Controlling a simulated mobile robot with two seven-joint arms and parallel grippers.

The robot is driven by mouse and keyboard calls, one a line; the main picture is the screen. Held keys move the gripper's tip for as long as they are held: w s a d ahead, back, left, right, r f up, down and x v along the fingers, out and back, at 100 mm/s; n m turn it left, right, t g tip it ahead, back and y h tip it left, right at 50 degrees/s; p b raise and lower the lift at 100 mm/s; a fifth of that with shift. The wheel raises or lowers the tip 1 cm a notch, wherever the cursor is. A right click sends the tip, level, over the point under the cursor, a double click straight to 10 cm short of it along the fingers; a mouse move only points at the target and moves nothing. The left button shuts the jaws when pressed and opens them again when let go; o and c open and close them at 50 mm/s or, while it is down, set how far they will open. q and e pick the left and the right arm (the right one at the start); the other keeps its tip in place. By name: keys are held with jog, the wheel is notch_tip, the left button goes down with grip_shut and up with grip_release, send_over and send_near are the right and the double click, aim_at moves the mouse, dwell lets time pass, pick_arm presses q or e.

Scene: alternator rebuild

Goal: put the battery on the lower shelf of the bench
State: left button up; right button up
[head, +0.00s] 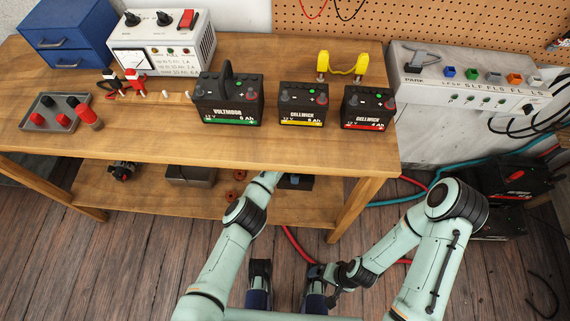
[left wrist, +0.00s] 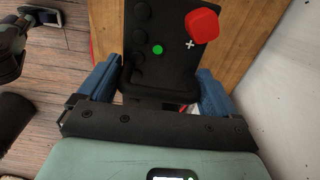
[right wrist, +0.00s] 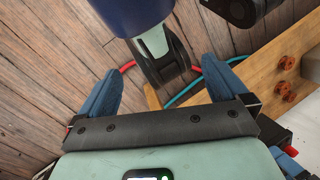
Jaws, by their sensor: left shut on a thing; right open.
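My left gripper (left wrist: 155,92) is shut on a black battery (left wrist: 165,65) with a red terminal cap, a white plus sign and a green dot. In the head view my left arm reaches under the bench top, so the grip is mostly hidden. The lower shelf (head: 145,200) is bare wood in front. Wood shows beyond the battery in the left wrist view; I cannot tell whether the battery touches it. My right gripper (head: 318,281) is open and empty, low over the floor in front of the bench; its spread fingers show in the right wrist view (right wrist: 160,78).
Three other batteries stand on the bench top: green-striped (head: 228,108), yellow-striped (head: 303,107) and red-striped (head: 368,110). The shelf also holds a dark box (head: 190,176), a small motor-like part (head: 122,170) and reddish rings (head: 238,175). A bench leg (head: 355,205) stands right of my left arm.

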pick_arm(q)
notch_tip(320, 180, down, 4)
jog(key=shift+d+r+b, duration=0.1)
jog(key=shift+r+b, duration=0.1)
jog(key=shift+b, duration=0.5)
notch_tip(320, 180, down, 4)
jog(key=shift+w+b, duration=0.1)
jog(key=shift+b, duration=1.15)
jog(key=shift+f, duration=0.25)
pick_arm(e)
jog(key=w+d+f+t, duration=0.1)
jog(key=w+d+f, duration=0.1)
jog(key=w+f, duration=0.3)
jog(key=shift+t+h, duration=0.3)
jog(key=shift+t, duration=0.1)
pick_arm(q)
jog(key=shift+f, duration=0.15)
pick_arm(e)
jog(key=shift+w, duration=0.1)
